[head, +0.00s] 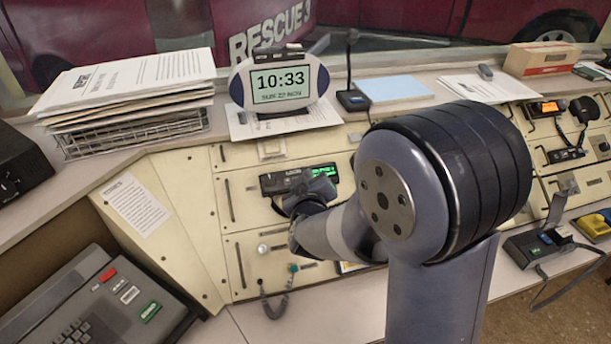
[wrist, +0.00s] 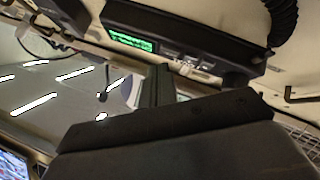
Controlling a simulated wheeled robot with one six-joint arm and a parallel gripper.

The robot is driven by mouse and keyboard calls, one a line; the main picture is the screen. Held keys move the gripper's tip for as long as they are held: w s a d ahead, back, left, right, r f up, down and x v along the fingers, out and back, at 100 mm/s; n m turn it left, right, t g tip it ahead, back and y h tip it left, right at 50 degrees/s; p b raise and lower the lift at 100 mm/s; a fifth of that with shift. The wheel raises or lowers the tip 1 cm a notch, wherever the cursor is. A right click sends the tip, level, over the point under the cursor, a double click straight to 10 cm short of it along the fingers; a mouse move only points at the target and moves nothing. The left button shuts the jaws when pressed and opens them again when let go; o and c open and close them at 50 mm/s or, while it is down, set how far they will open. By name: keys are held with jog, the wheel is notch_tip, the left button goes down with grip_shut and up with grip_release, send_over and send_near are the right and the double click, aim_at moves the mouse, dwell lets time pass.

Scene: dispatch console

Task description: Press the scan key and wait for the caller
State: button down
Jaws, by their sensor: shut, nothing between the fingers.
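The black radio unit (head: 272,184) with a lit green display (head: 323,171) is set in the cream console front. In the wrist view the same radio (wrist: 200,48) runs across the top, its green display (wrist: 131,41) facing me. My gripper (head: 318,190) is in front of the radio and overlaps its lower edge in the head view. In the wrist view my shut, empty fingers (wrist: 157,82) point toward the radio just below its face. Small light keys (wrist: 192,69) show beside the fingertips; their labels are too blurred to read. I cannot tell whether the fingers touch a key.
A clock (head: 281,82) reading 10:33 and a desk microphone (head: 352,98) stand on the ledge above. A wire tray of papers (head: 130,133) is at left. A keypad device (head: 90,305) sits lower left.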

jog(key=shift+s+r, duration=0.1)
jog(key=s+r+p, duration=0.1)
jog(key=r+p, duration=0.1)
jog(key=s+r+p, duration=0.1)
jog(key=r, duration=0.1)
jog(key=shift+s+d+r, duration=0.1)
jog(key=shift+s+d, duration=0.2)
jog(key=shift+d, duration=0.05)
dwell(0.6)
jog(key=r+p, duration=0.1)
jog(key=s+r+p, duration=0.2)
jog(key=shift+d, duration=0.3)
dwell(0.4)
